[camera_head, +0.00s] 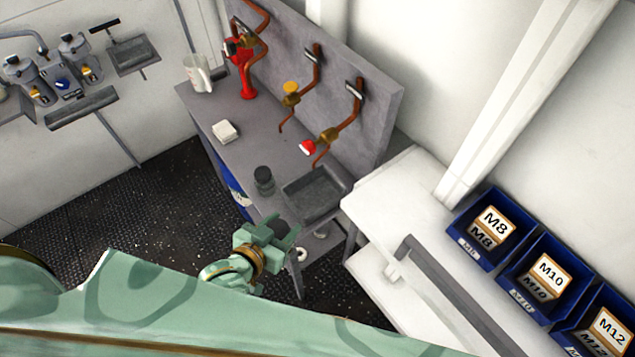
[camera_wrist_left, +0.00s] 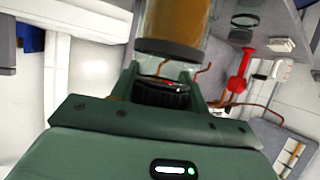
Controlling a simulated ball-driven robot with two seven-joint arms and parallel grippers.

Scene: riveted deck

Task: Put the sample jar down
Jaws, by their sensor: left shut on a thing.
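The sample jar, a clear jar with amber contents and a dark band (camera_wrist_left: 175,22), is at the top of the left wrist view, at my left gripper's fingers (camera_wrist_left: 165,80). My left gripper is shut on it. That view is upside down, with the bench at the top. In the head view my left gripper (camera_head: 287,233) is just in front of the grey bench (camera_head: 240,153), near its sink end. The held jar is hidden there behind the gripper. My right gripper is not in view.
Another dark-lidded jar (camera_head: 263,180) stands on the bench beside the sunken tray (camera_head: 315,194). A white block (camera_head: 225,131), a white jug (camera_head: 198,73) and a red valve stand (camera_head: 244,80) are farther back. Blue bins (camera_head: 492,226) line the right. Bare bench lies mid-surface.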

